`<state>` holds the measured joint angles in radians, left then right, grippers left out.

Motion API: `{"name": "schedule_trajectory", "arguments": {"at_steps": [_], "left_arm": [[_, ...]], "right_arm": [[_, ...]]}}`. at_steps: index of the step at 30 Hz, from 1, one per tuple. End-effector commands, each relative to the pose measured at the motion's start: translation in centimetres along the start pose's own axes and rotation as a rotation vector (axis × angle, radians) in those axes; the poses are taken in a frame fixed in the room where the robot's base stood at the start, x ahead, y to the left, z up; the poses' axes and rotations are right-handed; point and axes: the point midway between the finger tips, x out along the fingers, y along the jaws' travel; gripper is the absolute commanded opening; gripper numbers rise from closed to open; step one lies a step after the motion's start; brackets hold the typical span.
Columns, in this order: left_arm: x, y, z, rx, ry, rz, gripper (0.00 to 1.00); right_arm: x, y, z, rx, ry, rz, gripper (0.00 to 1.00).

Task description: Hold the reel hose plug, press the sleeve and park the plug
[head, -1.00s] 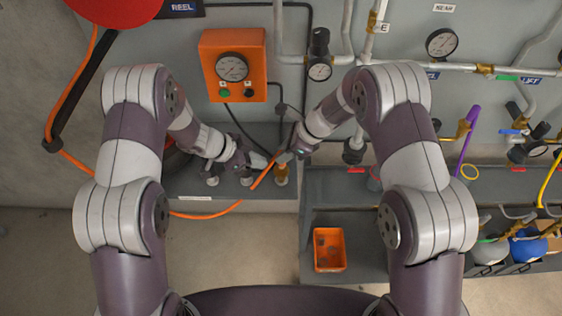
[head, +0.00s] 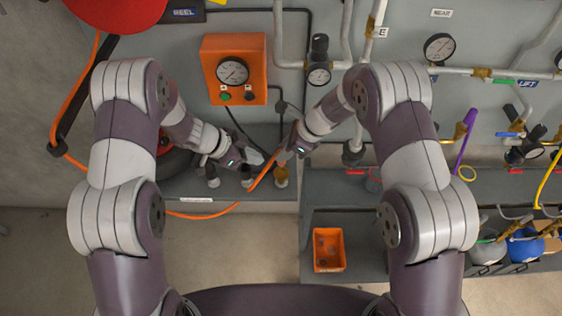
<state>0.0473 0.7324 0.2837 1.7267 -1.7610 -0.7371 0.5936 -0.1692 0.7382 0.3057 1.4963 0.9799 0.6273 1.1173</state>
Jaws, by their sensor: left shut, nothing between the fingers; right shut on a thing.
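The orange reel hose (head: 190,216) runs along the front of the grey shelf and rises to my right gripper (head: 281,159). My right gripper is shut on the hose's upper end, where the plug is mostly hidden by the fingers. The sleeve cannot be made out. My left gripper (head: 260,158) is shut and empty, just left of the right gripper and close to the hose. A brass fitting (head: 281,178) stands on the shelf just below the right gripper. Two small grey-and-white posts, a left one (head: 213,181) and a right one (head: 247,182), stand below the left gripper.
An orange control box (head: 234,95) with a gauge is on the wall above the grippers. A red reel (head: 117,14) is at upper left. Pipes and gauges fill the wall at right. An orange bin (head: 328,248) sits on the lower shelf. The floor in front is clear.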

Motion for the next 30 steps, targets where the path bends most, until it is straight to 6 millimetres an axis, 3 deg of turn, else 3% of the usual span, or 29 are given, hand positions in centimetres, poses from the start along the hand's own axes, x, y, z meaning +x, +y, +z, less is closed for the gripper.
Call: {"name": "schedule_trajectory", "arguments": {"at_steps": [15,30], "left_arm": [[-2.0,0.0,-1.9,0.000,0.000,0.000,0.00],[-1.9,0.0,-1.8,0.000,0.000,0.000,0.00]], "right_arm": [[-2.6,0.0,1.6,0.000,0.000,0.000,0.00],[-2.5,0.0,1.5,0.000,0.000,0.000,0.00]]}}
